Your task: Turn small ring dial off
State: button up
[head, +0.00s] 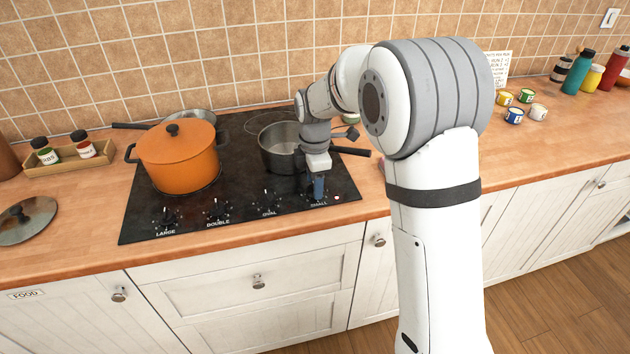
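The black hob (245,212) has a row of dials along its front edge, labelled LARGE, DOUBLE, OVAL and SMALL from left to right. I cannot tell whether the fingers touch or grip the dial. The other dials show clear: large (167,217), double (214,208) and oval (267,196).
An orange lidded pot (178,160) stands on the hob's left. A grey saucepan (281,148) sits behind my gripper, its handle (350,151) pointing right, close to my wrist. Another pan (198,122) is at the back.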

jog(key=shift+o, duration=0.6)
notch_tip(320, 180, up, 8)
jog(key=shift+f, duration=0.15)
